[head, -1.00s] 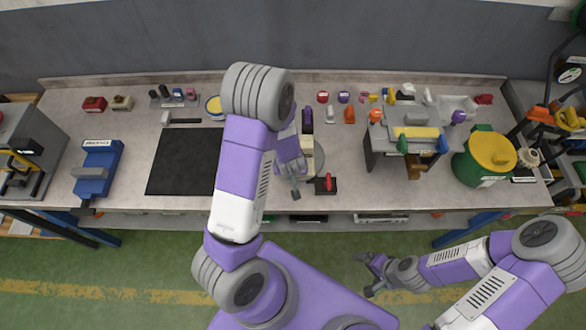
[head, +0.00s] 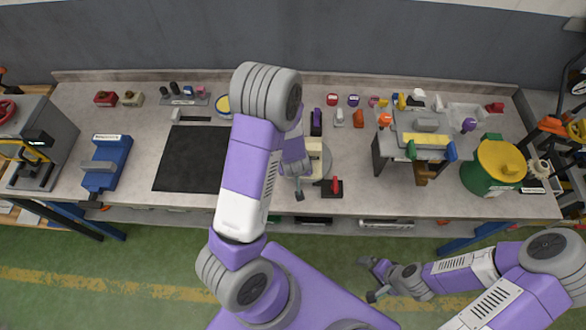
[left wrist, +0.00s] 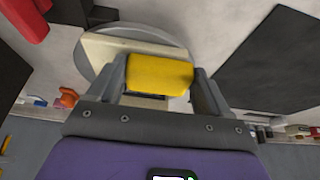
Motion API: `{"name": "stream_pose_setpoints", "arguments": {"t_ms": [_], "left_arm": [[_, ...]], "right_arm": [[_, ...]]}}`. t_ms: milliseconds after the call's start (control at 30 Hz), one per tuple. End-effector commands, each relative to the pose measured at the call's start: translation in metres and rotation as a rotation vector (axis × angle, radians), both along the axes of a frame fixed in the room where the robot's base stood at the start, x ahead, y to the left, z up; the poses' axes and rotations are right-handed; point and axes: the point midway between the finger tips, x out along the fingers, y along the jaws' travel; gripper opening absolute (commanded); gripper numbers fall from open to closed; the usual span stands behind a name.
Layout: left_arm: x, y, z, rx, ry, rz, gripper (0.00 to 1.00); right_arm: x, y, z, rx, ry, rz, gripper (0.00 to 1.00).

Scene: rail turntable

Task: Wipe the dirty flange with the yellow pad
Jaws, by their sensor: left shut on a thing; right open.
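My left gripper (left wrist: 160,78) is shut on the yellow pad (left wrist: 160,72), held between its two grey fingers in the left wrist view. Just beyond the pad is a cream part (left wrist: 105,47) on a round grey turntable (left wrist: 172,34). The cream part (head: 316,158) and the turntable (head: 327,171) also show in the head view, partly behind my left arm. I cannot tell whether the pad touches the part. No dirt on a flange can be made out. My right gripper (head: 368,279) is open and empty, low in front of the bench.
A black mat (head: 188,160) lies left of the turntable and a red-levered switch (head: 335,187) stands at its right front. A blue vise (head: 107,162) is at the left. A grey stand (head: 415,138) and a green bin with yellow lid (head: 494,165) are at the right.

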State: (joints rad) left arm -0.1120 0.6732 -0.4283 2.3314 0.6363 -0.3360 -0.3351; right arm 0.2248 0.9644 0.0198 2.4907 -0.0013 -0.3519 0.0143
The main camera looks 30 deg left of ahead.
Motion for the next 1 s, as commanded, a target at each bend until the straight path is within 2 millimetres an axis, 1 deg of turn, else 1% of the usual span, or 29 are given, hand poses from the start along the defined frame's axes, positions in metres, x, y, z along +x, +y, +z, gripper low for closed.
{"name": "stream_pose_setpoints", "arguments": {"t_ms": [133, 533, 800, 1000], "left_arm": [[0.004, -0.008, 0.000, 0.001, 0.000, -0.002, 0.54], [0.006, -0.011, -0.001, 0.001, -0.001, -0.001, 0.54], [0.013, -0.025, -0.002, 0.000, 0.001, -0.003, 0.54], [0.014, -0.027, -0.004, -0.002, 0.002, -0.002, 0.54]], "right_arm": [[0.000, 0.000, 0.004, 0.000, 0.000, 0.000, 1.00], [0.000, 0.000, 0.005, 0.000, 0.000, 0.000, 1.00], [0.000, 0.000, 0.012, 0.000, 0.000, 0.000, 1.00], [0.000, 0.000, 0.012, 0.000, 0.000, 0.000, 1.00]]}}
